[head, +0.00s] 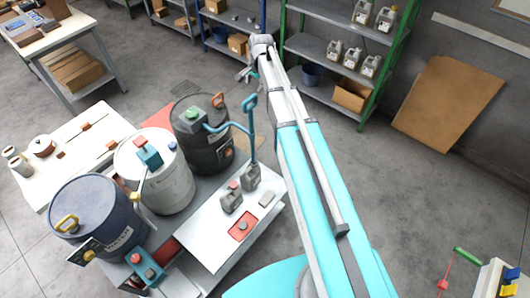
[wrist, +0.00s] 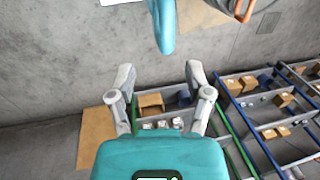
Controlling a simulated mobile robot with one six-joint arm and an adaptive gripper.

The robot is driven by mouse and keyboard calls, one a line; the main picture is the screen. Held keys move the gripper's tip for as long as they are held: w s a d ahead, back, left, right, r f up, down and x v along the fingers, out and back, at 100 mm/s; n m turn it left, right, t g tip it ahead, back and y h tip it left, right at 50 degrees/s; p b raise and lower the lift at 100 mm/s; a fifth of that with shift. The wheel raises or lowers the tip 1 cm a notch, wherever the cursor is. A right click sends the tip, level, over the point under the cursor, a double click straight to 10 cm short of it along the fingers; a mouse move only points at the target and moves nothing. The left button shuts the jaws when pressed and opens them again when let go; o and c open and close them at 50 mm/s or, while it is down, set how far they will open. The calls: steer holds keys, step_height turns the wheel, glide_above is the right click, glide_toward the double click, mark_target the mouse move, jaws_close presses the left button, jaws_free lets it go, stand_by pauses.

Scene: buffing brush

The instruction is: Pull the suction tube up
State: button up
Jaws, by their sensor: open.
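A black drum (head: 203,150) stands on the bench at left of my arm. A teal hose runs from its top to an upright teal suction tube (head: 252,135) with a loop handle on top, at the drum's right. My gripper (head: 246,74) is at the far end of my arm, above and beyond the handle in the head view. In the wrist view my gripper (wrist: 160,80) is open, with nothing between its fingers. A teal rounded piece (wrist: 166,25) hangs into the top of that view, beyond the fingertips; I cannot tell which part it is.
A white drum (head: 155,180) and a blue drum (head: 95,222) stand left of the black one. Small grey canisters (head: 231,198) stand on the white bench top. Shelves (head: 340,60) with boxes and jugs line the back; a brown board (head: 447,105) leans on the wall.

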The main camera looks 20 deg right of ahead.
steer(key=s+a+f+n+g+h+b, duration=0.1)
steer(key=s+f+n+b, duration=0.7)
steer(key=s+f+b, duration=1)
steer(key=shift+s+a+f, duration=0.2)
steer(key=shift+s+a, duration=0.05)
steer(key=shift+s, duration=1.2)
